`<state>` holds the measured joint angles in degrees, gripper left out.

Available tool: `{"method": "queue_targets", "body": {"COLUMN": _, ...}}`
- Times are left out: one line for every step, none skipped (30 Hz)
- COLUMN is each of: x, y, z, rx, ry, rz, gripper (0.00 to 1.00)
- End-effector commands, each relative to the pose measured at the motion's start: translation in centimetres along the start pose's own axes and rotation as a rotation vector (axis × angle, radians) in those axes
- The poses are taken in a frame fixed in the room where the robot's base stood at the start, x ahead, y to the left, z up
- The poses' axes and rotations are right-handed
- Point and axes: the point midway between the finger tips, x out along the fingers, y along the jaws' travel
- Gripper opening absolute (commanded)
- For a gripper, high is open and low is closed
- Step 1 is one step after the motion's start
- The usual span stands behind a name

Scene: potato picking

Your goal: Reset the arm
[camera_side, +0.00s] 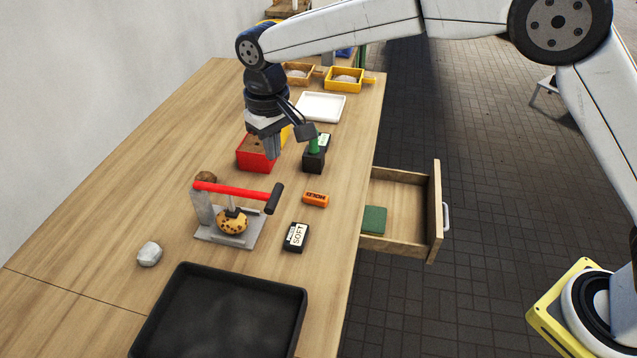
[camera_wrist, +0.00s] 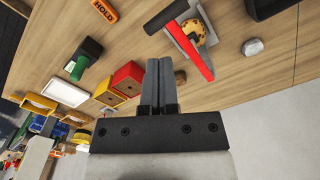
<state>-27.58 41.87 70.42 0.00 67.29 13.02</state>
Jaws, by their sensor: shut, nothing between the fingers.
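My gripper (camera_side: 272,147) is shut and empty. It hangs above the table beside the red box (camera_side: 255,155), with its fingers pointing down. In the wrist view the closed fingers of my gripper (camera_wrist: 160,62) point toward the table, between the red box (camera_wrist: 127,78) and the red-handled press (camera_wrist: 195,45). My arm reaches in from the upper right of the side view.
A drawer (camera_side: 405,180) stands open at right. A white tray (camera_side: 321,107) lies behind.

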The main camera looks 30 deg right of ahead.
Motion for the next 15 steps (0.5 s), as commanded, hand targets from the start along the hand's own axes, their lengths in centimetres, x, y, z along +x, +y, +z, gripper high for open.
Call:
{"method": "queue_targets", "body": {"x": 0.0, "y": 0.7, "z": 0.2, "rx": 0.007, "ry": 0.003, "rz": -0.001, "gripper": 0.00}}
{"method": "queue_targets", "body": {"x": 0.0, "y": 1.1, "z": 0.4, "rx": 0.011, "ry": 0.006, "rz": -0.001, "gripper": 0.00}}
{"method": "queue_targets", "body": {"x": 0.1, "y": 1.7, "z": 0.7, "rx": 0.015, "ry": 0.010, "rz": -0.002, "gripper": 0.00}}
{"method": "queue_targets", "body": {"x": 0.1, "y": 2.1, "z": 0.9, "rx": 0.019, "ry": 0.013, "rz": -0.003, "gripper": 0.00}}
{"method": "queue_targets", "body": {"x": 0.1, "y": 2.7, "z": 1.2, "rx": 0.024, "ry": 0.017, "rz": -0.003, "gripper": 0.00}}
{"method": "queue_targets", "body": {"x": 0.2, "y": 3.5, "z": 1.5, "rx": 0.031, "ry": 0.023, "rz": -0.004, "gripper": 0.00}}
{"method": "queue_targets", "body": {"x": 0.3, "y": 4.0, "z": 1.9, "rx": 0.036, "ry": 0.027, "rz": -0.004, "gripper": 0.00}}
{"method": "queue_targets", "body": {"x": 0.4, "y": 4.6, "z": 2.3, "rx": 0.042, "ry": 0.032, "rz": -0.005, "gripper": 0.00}}
{"method": "queue_targets", "body": {"x": 0.5, "y": 5.5, "z": 2.8, "rx": 0.050, "ry": 0.039, "rz": -0.006, "gripper": 0.00}}
{"method": "queue_targets", "body": {"x": 0.6, "y": 6.1, "z": 3.2, "rx": 0.055, "ry": 0.043, "rz": -0.006, "gripper": 0.00}}
{"method": "queue_targets", "body": {"x": 0.6, "y": 6.7, "z": 3.7, "rx": 0.060, "ry": 0.049, "rz": -0.006, "gripper": 0.00}}
{"method": "queue_targets", "body": {"x": 0.8, "y": 7.5, "z": 4.3, "rx": 0.068, "ry": 0.055, "rz": -0.007, "gripper": 0.00}}
{"method": "queue_targets", "body": {"x": 0.9, "y": 8.1, "z": 4.8, "rx": 0.074, "ry": 0.060, "rz": -0.007, "gripper": 0.00}}
{"method": "queue_targets", "body": {"x": 1.0, "y": 8.7, "z": 5.3, "rx": 0.080, "ry": 0.066, "rz": -0.007, "gripper": 0.00}}
{"method": "queue_targets", "body": {"x": 1.1, "y": 9.4, "z": 6.0, "rx": 0.087, "ry": 0.071, "rz": -0.007, "gripper": 0.00}}
